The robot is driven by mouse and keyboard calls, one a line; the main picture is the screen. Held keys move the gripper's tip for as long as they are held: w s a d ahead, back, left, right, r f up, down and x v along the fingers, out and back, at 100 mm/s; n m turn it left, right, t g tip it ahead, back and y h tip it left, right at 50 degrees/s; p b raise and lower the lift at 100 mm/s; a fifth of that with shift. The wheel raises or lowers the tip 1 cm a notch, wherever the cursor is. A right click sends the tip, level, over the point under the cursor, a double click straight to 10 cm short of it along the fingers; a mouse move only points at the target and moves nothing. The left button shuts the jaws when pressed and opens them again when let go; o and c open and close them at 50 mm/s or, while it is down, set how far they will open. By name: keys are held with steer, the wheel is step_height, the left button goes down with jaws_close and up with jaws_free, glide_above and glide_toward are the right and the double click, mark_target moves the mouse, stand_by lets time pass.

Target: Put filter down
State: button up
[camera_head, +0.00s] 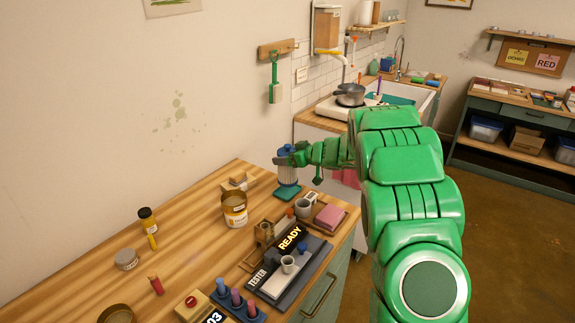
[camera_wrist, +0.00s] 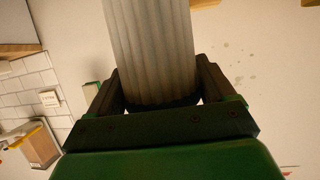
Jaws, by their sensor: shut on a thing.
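The filter (camera_head: 287,173) is a pale ribbed cylinder with a dark blue top. It stands upright between the fingers of my gripper (camera_head: 290,157), near the back right corner of the wooden table. A teal pad (camera_head: 287,193) is just below it; I cannot tell whether the filter touches the pad. In the wrist view the ribbed filter (camera_wrist: 152,45) fills the space between the two dark fingers of my gripper (camera_wrist: 160,95). My gripper is shut on it, close to its dark end.
A labelled tin (camera_head: 234,210) stands left of the filter on the table (camera_head: 190,225). A grey cup (camera_head: 303,208), a pink block (camera_head: 330,217) and the READY tester (camera_head: 285,270) are in front. A sink counter (camera_head: 335,125) lies behind. The table's left middle has free room.

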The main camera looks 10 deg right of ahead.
steer(key=shift+w+f, duration=0.2)
steer(key=shift+f, duration=0.05)
steer(key=shift+w+f, duration=0.1)
steer(key=shift+f, duration=1.5)
steer(key=shift+f, duration=0.15)
steer(key=o, duration=1)
steer(key=shift+o, duration=0.2)
steer(key=shift+d+r, duration=0.1)
steer(key=shift+r, duration=0.15)
steer(key=v, duration=1.2)
steer(key=shift+f, duration=0.1)
